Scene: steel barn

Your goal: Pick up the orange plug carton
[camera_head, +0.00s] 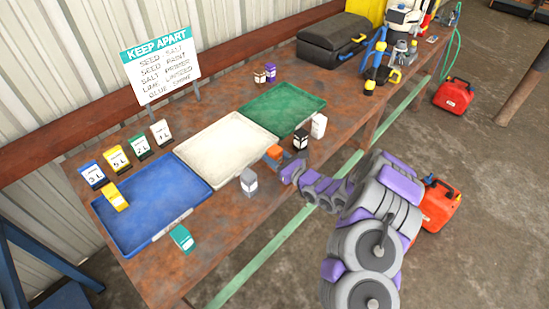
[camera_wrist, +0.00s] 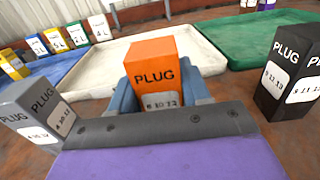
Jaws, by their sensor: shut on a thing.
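The orange plug carton (camera_wrist: 155,65) stands upright in the middle of the wrist view, with "PLUG" and a white number label on its face. My gripper (camera_wrist: 162,90) is shut on it, with blue finger pads at its sides. In the head view the orange carton (camera_head: 273,152) is small and partly hidden by my gripper (camera_head: 278,161), at the front edge of the white tray (camera_head: 222,138). I cannot tell whether the carton touches the table.
A grey plug carton (camera_head: 248,182) stands to the left and a black one (camera_head: 300,138) to the right, both close. A white carton (camera_head: 319,126) is beyond the black one. Blue (camera_head: 140,232) and green (camera_head: 272,125) trays flank the white tray. A teal carton (camera_head: 182,239) lies near the front edge.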

